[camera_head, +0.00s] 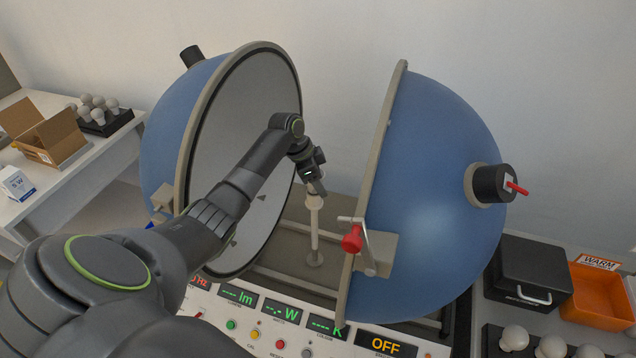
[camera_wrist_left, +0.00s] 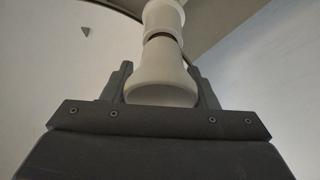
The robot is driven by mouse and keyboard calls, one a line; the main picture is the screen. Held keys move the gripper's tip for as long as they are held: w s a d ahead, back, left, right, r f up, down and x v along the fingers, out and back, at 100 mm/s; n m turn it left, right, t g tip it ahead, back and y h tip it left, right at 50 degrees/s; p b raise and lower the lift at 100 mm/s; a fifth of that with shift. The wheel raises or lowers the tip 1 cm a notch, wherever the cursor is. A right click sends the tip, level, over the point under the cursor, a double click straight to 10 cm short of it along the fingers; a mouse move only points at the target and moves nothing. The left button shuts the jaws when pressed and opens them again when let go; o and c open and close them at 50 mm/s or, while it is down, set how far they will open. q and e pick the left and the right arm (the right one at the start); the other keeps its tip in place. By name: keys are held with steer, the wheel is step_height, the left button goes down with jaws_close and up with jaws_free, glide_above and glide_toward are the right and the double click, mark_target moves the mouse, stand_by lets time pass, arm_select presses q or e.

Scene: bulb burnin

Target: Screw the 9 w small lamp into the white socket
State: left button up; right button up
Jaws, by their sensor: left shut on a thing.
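The white socket (camera_head: 314,205) tops a pale upright post between the two halves of the open blue sphere. My left gripper (camera_head: 315,187) is at the top of this post. In the left wrist view the gripper (camera_wrist_left: 162,88) is shut on the wide end of a white lamp (camera_wrist_left: 162,75). The lamp's narrow end lines up with the white socket (camera_wrist_left: 163,17), with a thin dark ring between them. I cannot tell how deep the lamp sits. In the head view the gripper hides the lamp. My right gripper is not in view.
The sphere halves (camera_head: 435,190) stand close on both sides of the post. A control panel (camera_head: 255,345) lies in front, its readouts showing dashes and "OFF". An orange "WARM" bin (camera_head: 600,300), a black case (camera_head: 540,275) and bulbs (camera_head: 514,338) are at right. Cartons (camera_head: 50,140) stand at left.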

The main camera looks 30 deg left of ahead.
arm_select(q)
steer(key=m+b, duration=0.1)
steer(key=m+g+b, duration=0.1)
steer(key=m, duration=0.1)
steer(key=m+h+b, duration=0.1)
steer(key=shift+s+d+f+m+g, duration=0.15)
steer(key=shift+s+f+m+g, duration=0.15)
steer(key=shift+f, duration=0.1)
steer(key=shift+d+r+m+g+b, duration=0.1)
steer(key=shift+r+m+g+b, duration=0.15)
steer(key=shift+m+b, duration=0.35)
steer(key=o, duration=0.7)
steer(key=shift+o, duration=0.8)
steer(key=shift+w+d+r, duration=0.1)
steer(key=shift+w+d, duration=0.05)
